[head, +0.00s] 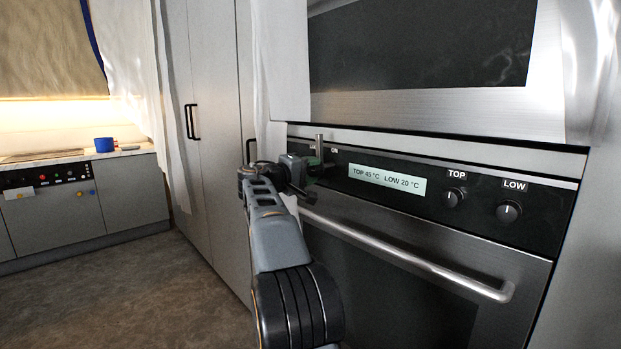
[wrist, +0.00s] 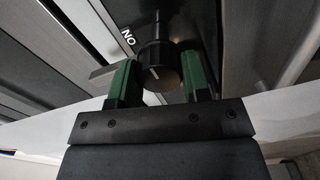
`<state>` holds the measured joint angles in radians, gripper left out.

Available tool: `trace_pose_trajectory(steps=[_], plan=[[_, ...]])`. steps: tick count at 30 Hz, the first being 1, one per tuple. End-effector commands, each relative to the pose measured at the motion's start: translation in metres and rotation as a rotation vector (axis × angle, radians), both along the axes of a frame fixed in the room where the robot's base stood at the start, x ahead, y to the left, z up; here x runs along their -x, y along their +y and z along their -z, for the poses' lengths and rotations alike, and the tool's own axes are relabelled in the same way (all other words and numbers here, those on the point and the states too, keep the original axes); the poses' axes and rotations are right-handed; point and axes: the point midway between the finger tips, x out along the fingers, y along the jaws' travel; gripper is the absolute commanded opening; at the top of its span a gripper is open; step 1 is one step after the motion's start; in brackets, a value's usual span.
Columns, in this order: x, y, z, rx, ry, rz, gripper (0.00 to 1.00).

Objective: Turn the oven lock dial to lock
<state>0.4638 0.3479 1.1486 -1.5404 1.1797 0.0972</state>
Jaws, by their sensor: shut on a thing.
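The oven (head: 400,190) has a black control panel. The lock dial (wrist: 158,62) is a round black knob with a white mark, seen in the wrist view. My gripper (wrist: 161,75) has its green fingers on either side of the dial and is shut on it. In the head view, my gripper (head: 311,168) is at the left end of the panel and hides most of the dial.
The display (head: 387,181) reads TOP 45 °C and LOW 20 °C. The TOP knob (head: 453,197) and LOW knob (head: 508,211) are to the right. The oven door handle (head: 410,256) sticks out below the panel. A white cloth (head: 280,65) hangs at the left, near my arm.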

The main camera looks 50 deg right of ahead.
Motion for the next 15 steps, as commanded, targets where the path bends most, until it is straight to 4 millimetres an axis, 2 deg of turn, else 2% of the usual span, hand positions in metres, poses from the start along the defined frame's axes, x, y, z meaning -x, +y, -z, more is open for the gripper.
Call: trace_pose_trajectory(steps=[15], plan=[[-0.0001, -0.0001, 0.0006, 0.003, -0.065, 0.001, 0.01]])
